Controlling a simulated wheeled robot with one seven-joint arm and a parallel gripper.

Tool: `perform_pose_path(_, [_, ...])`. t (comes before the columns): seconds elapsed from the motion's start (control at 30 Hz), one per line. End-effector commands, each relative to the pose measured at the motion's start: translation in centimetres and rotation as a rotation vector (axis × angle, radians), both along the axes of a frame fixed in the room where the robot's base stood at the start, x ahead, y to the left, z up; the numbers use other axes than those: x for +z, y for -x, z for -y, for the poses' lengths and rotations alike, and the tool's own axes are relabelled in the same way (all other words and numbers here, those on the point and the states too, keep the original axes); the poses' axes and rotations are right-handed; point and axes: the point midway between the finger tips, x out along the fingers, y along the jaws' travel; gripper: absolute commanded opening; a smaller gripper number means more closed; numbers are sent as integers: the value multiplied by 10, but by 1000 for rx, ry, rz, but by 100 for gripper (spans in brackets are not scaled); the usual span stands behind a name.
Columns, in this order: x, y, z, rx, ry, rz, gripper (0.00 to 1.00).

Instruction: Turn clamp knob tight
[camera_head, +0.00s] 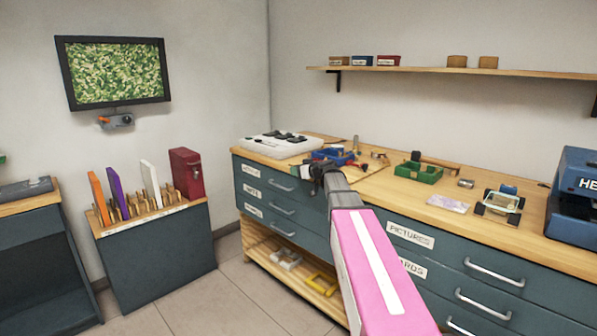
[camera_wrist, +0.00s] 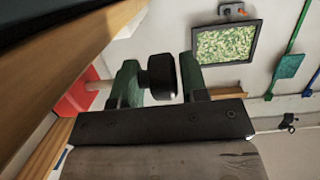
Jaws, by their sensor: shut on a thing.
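A black round knob (camera_wrist: 162,77) sits between the two green fingers of my gripper (camera_wrist: 160,82) in the wrist view. My gripper is shut on it, with a finger on either side. In the head view, my gripper (camera_head: 315,178) is at the front edge of the long workbench, near its left part. The knob is too small and too much covered by my gripper to make out there. The rest of the clamp is hidden or unclear, and I cannot tell how tight it is.
The workbench (camera_head: 378,188) carries a blue tray (camera_head: 334,157), a green tray (camera_head: 418,173) and a white panel (camera_head: 279,144). Drawers with handles are below. A slotted rack (camera_head: 150,211) stands at left, with open floor (camera_head: 235,292) between.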

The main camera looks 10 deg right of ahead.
Motion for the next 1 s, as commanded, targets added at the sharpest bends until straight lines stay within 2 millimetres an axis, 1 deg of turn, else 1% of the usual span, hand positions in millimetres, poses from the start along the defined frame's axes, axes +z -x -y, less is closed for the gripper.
perform_pose_path(0.03, [-3,8,-6,19,-19,14,17])
perform_pose_path(0.4, [-2,7,-7,20,-100,131,17])
perform_pose_path(0.97, [-2,7,-7,20,-114,153,16])
perform_pose_path(1.0, [-2,7,-7,20,-114,153,46])
